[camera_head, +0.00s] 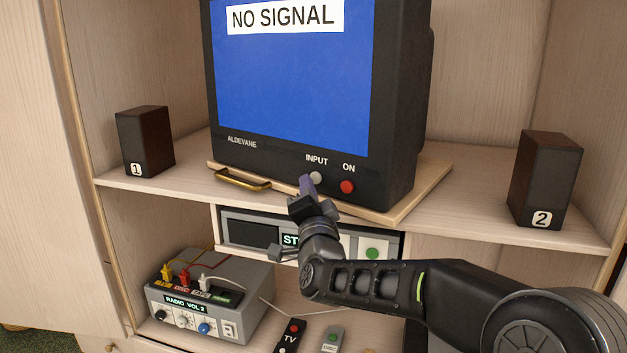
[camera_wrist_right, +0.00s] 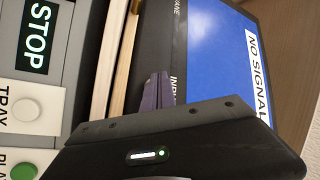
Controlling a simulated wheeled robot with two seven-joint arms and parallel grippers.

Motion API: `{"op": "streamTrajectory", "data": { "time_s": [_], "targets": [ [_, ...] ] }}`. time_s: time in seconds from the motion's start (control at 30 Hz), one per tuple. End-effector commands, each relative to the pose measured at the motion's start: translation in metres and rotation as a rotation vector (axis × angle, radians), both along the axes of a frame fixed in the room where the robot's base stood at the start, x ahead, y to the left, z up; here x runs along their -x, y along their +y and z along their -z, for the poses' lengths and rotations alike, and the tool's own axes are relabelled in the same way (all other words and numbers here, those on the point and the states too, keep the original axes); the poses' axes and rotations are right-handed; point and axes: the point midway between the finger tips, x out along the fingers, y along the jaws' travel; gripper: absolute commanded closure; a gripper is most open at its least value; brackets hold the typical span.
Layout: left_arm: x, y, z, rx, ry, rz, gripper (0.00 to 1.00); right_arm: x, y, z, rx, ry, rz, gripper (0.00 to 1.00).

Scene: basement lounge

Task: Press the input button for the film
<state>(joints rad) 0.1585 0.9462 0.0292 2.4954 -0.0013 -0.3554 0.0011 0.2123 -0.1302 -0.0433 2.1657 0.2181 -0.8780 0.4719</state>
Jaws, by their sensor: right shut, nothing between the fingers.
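The black television (camera_head: 300,164) shows "NO SIGNAL" on a blue screen; the screen (camera_wrist_right: 215,50) also shows in the right wrist view. A whitish input button (camera_head: 316,177) sits under the word INPUT, with a red ON button (camera_head: 347,187) to its right. My right gripper (camera_head: 306,183) is shut and empty, its fingertips just left of the input button; I cannot tell whether they touch it. In the right wrist view the shut fingers (camera_wrist_right: 157,90) point at the television's front by the partly covered INPUT label, and the button is hidden. My left gripper is not in view.
A player (camera_head: 246,236) reading STOP is under the television. A radio box (camera_head: 205,305) with coloured plugs is at lower left, with remotes (camera_head: 290,335) beside it. Speakers 1 (camera_head: 145,142) and 2 (camera_head: 546,180) flank the television. A brass handle (camera_head: 243,180) juts from its board.

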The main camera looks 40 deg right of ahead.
Motion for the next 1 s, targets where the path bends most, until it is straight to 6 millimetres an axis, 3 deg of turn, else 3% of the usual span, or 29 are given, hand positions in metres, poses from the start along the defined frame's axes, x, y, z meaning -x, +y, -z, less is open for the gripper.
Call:
{"op": "streamTrajectory", "data": {
  "time_s": [0.6, 1.0],
  "targets": [
    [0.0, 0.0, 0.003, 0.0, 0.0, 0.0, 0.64, 0.014, 0.055, 0.0, 0.0, -0.001, -0.002, 1.0],
    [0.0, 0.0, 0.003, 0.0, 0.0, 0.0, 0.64, 0.015, 0.058, 0.0, 0.0, 0.0, 0.0, 1.0]
  ]
}}
